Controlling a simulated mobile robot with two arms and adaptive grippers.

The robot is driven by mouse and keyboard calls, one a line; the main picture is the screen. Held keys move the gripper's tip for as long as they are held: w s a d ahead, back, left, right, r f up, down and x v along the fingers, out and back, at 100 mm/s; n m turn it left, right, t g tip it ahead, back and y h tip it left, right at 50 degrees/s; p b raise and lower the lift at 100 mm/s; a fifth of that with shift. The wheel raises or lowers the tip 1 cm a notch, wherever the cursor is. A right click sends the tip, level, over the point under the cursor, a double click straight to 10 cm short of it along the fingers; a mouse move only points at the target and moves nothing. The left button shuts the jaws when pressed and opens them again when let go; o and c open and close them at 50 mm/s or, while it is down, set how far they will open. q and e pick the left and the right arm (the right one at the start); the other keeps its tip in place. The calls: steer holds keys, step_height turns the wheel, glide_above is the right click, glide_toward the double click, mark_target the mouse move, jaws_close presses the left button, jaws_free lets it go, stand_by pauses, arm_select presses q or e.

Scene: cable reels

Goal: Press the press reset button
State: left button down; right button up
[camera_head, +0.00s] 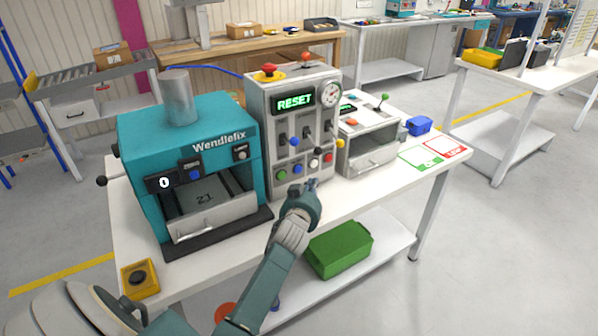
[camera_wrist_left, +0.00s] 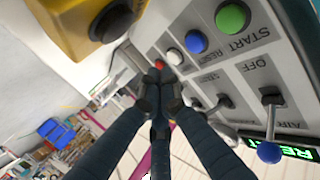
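The grey control panel (camera_head: 288,135) stands upright on the white bench with a lit green "RESET" display (camera_head: 294,102). Along its bottom is a row of buttons; the blue one (camera_head: 297,168) sits between a green and a white one. In the left wrist view the blue button (camera_wrist_left: 197,41) is labelled RESET, beside the green START button (camera_wrist_left: 233,18). My left gripper (camera_head: 311,185) is just in front of the panel's lower edge. Its fingers (camera_wrist_left: 158,78) are drawn together and empty, in line with the red and white buttons in the wrist view; contact cannot be told. My right gripper is not seen.
The teal Wendlefix press (camera_head: 190,130) stands left of the panel, a grey tester (camera_head: 366,135) right of it. Panel levers (camera_wrist_left: 270,120) jut out near the fingers. A yellow box with a black button (camera_head: 140,278) sits at the bench's front left. A green crate (camera_head: 340,250) is below.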

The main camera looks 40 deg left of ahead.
arm_select(q)
steer(key=shift+w+a, duration=0.25)
steer(key=shift+a, duration=0.4)
steer(key=shift+w+a, duration=0.3)
steer(key=shift+a, duration=0.35)
steer(key=shift+w+a, duration=0.25)
steer(key=shift+a, duration=0.4)
steer(key=shift+w+a, duration=0.15)
steer(key=shift+a, duration=0.25)
steer(key=shift+w+a, duration=0.15)
steer(key=shift+a, duration=0.25)
stand_by(0.5)
steer(key=shift+d+r, duration=0.1)
steer(key=shift+s+d, duration=0.35)
steer(key=shift+d, duration=0.35)
steer(key=shift+d, duration=0.1)
steer(key=shift+s+d+p, duration=0.1)
steer(key=shift+d+p, duration=0.15)
steer(key=shift+p, duration=0.05)
steer(key=shift+s+d+p, duration=0.1)
steer(key=shift+s+d, duration=0.2)
steer(key=shift+d, duration=0.35)
steer(key=shift+s+d+p, duration=0.15)
steer(key=shift+s+d, duration=0.1)
steer(key=shift+d, duration=0.4)
steer(key=shift+s+d+p, duration=0.1)
steer(key=shift+s+d, duration=0.2)
steer(key=shift+d, duration=0.35)
